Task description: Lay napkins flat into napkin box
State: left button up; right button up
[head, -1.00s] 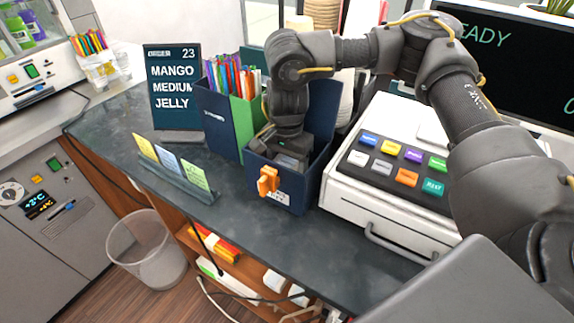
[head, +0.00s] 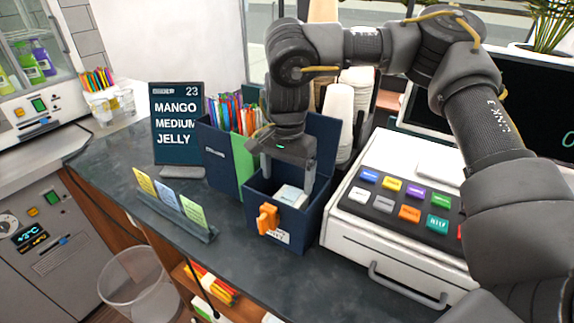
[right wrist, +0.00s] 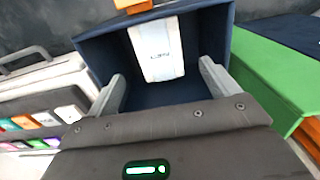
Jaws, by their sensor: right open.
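The napkin box (head: 262,227) is dark blue with an orange clip (head: 267,218) on its front, and its lid stands up at the back. A white napkin pack (head: 291,196) lies inside the box. In the right wrist view the white napkins (right wrist: 157,48) lie inside the box (right wrist: 95,52) near its front wall. My right gripper (head: 288,178) points down over the box. Its fingers are spread apart at the box opening, with the napkins beyond and apart from them in the wrist view (right wrist: 165,85). My left gripper is not in view.
A blue and green holder (head: 222,155) with colored straws stands left of the box. A white cash register (head: 400,205) stands close on the right. A card stand (head: 180,208) is at front left, with a menu sign (head: 178,122) behind. White cup stacks (head: 338,112) stand behind the box.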

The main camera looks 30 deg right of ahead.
aim_at(287, 200)
jog(key=shift+r, duration=1.9)
jog(key=shift+f, duration=0.1)
